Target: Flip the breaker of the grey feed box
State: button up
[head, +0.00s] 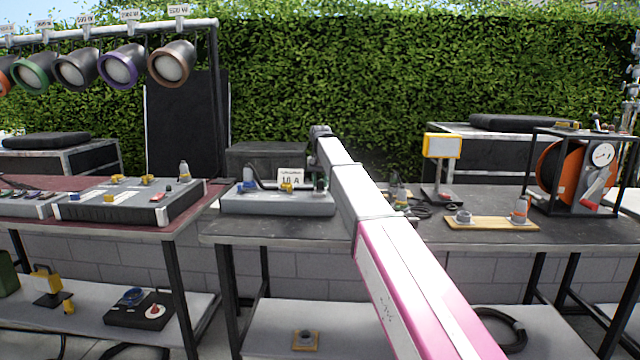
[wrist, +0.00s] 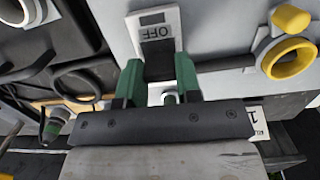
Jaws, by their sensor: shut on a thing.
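The grey feed box (head: 275,204) lies on the middle table in the head view, with a "10 A" card standing on it. Its grey face (wrist: 220,30) fills the upper part of the wrist view. The breaker (wrist: 157,45) there has a white plate and a black rocker marked OFF. My gripper (wrist: 160,82) has green fingers, one on each side of the breaker's lower black part, shut on it. The exact contact is partly hidden between the fingers.
A yellow round socket (wrist: 288,57) is right of the breaker. A larger grey box (head: 130,203) with connectors lies on the left table. A yellow-headed stand (head: 442,147), a wooden board (head: 490,223) and an orange cable reel (head: 565,175) stand to the right. Lamps hang at upper left.

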jog(key=o, duration=0.9)
jog(key=r, duration=0.7)
jog(key=w+r, duration=0.1)
jog(key=r, duration=0.2)
jog(key=shift+w+r, duration=0.1)
jog(key=shift+r, duration=0.3)
